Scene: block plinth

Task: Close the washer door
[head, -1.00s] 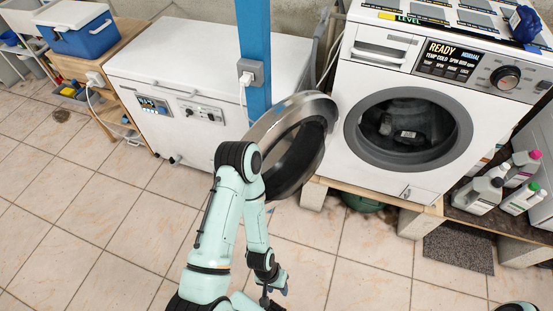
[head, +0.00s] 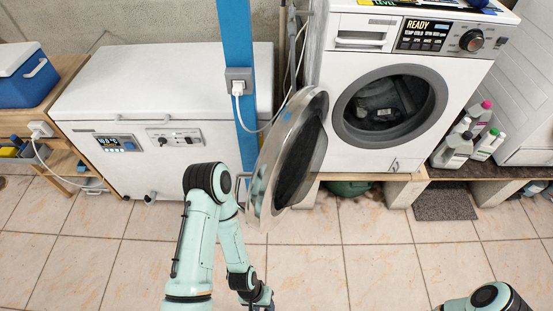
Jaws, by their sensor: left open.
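The white washer (head: 338,148) stands at the upper right, its round drum opening uncovered inside a grey ring. Its round door (head: 317,115), with a silver rim and dark glass, is swung wide open to the left of the opening. My left gripper (head: 264,304) is low at the bottom edge, below and apart from the door, small and partly cut off. It is open with nothing visible in it. My left arm bends just left of the door. Only a bent part of my right arm shows at the bottom right; its gripper is out of view.
A white chest freezer (head: 190,90) stands at left, with a blue post (head: 239,50) and plugged cable behind the door. A blue cooler (head: 25,80) sits on a wooden shelf. Bottles (head: 455,150) and a grey mat (head: 444,205) are at right. The tiled floor in front is clear.

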